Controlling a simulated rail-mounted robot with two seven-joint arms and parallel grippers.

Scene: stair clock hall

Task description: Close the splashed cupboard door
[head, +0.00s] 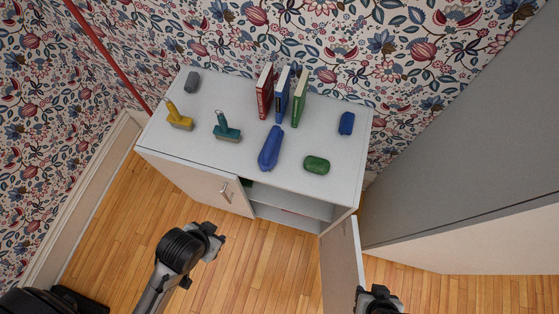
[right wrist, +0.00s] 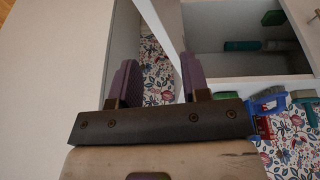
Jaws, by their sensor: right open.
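The white cupboard (head: 160,150) stands against the wallpapered wall. Its right door (head: 340,265) is swung wide open towards me. I make out no splash mark on it. Its left door (head: 200,185), with a bar handle, is shut. My right gripper (head: 378,292) is at the outer side of the open door, near its free end. In the right wrist view this gripper (right wrist: 158,85) is open and empty, with the door's pale edge (right wrist: 160,25) running close to its right finger; contact cannot be told. My left gripper (head: 212,238) hangs above the floor before the shut door; its jaws are unclear.
On the cupboard top are three books (head: 282,95), a yellow brush (head: 178,118), a teal brush (head: 226,128), a blue case (head: 271,148), a green item (head: 316,164) and other small things. A grey partition (head: 460,140) stands close on the right. The floor (head: 270,270) ahead is clear.

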